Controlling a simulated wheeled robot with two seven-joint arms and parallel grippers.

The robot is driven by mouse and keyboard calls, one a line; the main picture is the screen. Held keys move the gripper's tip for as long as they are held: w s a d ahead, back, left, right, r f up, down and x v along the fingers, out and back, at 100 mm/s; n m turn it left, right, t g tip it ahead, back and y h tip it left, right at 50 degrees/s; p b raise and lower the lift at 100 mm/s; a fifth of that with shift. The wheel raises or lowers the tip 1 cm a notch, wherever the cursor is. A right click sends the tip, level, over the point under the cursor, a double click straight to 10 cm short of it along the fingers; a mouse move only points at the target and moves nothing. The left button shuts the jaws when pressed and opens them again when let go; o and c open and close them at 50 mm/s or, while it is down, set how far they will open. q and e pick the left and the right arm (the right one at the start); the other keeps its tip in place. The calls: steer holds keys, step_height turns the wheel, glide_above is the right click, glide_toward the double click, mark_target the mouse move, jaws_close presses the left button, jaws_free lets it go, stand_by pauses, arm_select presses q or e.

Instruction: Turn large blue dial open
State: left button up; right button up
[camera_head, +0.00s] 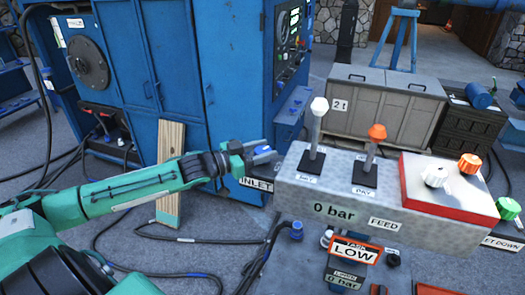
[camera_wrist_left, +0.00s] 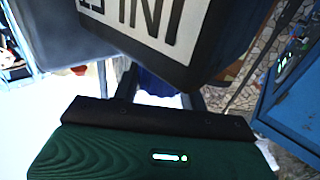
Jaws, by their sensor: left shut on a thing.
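The large blue dial (camera_head: 263,150) is at the left end of the grey console, above the INLET label (camera_head: 256,185). My left gripper (camera_head: 262,153) reaches in from the left and is shut on the dial. In the left wrist view, a dark blue part of the dial (camera_wrist_left: 155,90) shows between the fingers (camera_wrist_left: 158,92), under a tilted label plate (camera_wrist_left: 150,28). The fingers and the label hide much of the dial, so its turn angle cannot be read. My right gripper is in neither view.
The grey console (camera_head: 300,187) carries a white-knobbed lever (camera_head: 318,120), an orange-knobbed lever (camera_head: 375,145) and a "0 bar" display (camera_head: 335,212). A wooden plank (camera_head: 169,165) leans on the blue cabinet (camera_head: 165,70). Cables cross the floor.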

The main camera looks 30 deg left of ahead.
arm_select(q)
steer(key=shift+w+a+r+m+g+h+p, duration=0.15)
steer(key=shift+m+g+h+p, duration=0.15)
steer(key=shift+m+g+h, duration=0.3)
steer(key=shift+s+d+r+m+g+h+p, duration=0.15)
steer(key=shift+m+g+h+p, duration=0.2)
steer(key=shift+h, duration=0.35)
steer(key=shift+w+a+m+g+h+p, duration=0.1)
steer(key=shift+m+g+h+p, duration=1.55)
steer(key=shift+g+h+p, duration=0.1)
steer(key=shift+f+m+g+h+p, duration=0.1)
steer(key=shift+m+g+h+p, duration=0.2)
steer(key=shift+m+g+h, duration=0.5)
steer(key=m+g, duration=0.1)
steer(key=m+g+b, duration=0.1)
steer(key=g, duration=0.1)
steer(key=g+h, duration=0.1)
steer(key=shift+w+f+m, duration=0.1)
steer(key=shift+f+m, duration=0.15)
steer(key=shift+m, duration=0.15)
steer(key=m+g+b, duration=0.2)
steer(key=g, duration=0.1)
steer(key=shift+g+h, duration=0.25)
steer(key=shift+g, duration=0.15)
steer(key=shift+r+m+g+b, duration=0.1)
steer(key=shift+m+g+b, duration=0.6)
steer(key=shift+g, duration=0.6)
